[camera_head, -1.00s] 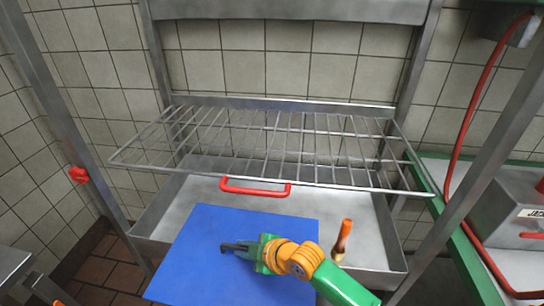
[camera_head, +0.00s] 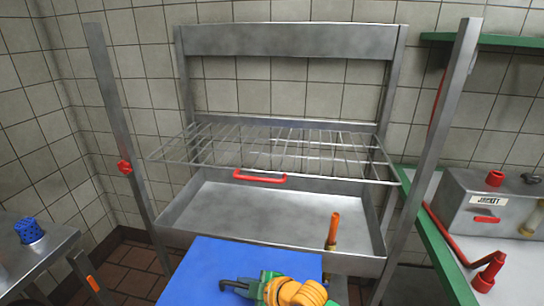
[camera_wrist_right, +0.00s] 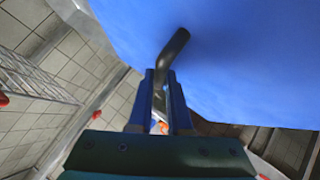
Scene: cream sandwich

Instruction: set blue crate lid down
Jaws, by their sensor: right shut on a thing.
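The blue crate lid (camera_head: 215,265) is a flat blue panel at the bottom middle of the head view, in front of the metal sink tray. It fills the top of the right wrist view (camera_wrist_right: 230,60). My right gripper (camera_head: 232,284), on a green and orange arm, is over the lid. In the wrist view its jaws (camera_wrist_right: 160,92) are shut on a dark bent handle (camera_wrist_right: 174,55) that meets the lid. The lid's lower part is cut off by the picture edge. My left gripper is not in view.
A metal tray (camera_head: 185,212) stands behind the lid, under a wire rack (camera_head: 270,150) with a red handle (camera_head: 260,176). An orange-handled tool (camera_head: 333,228) stands near its front right. Posts rise at both sides.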

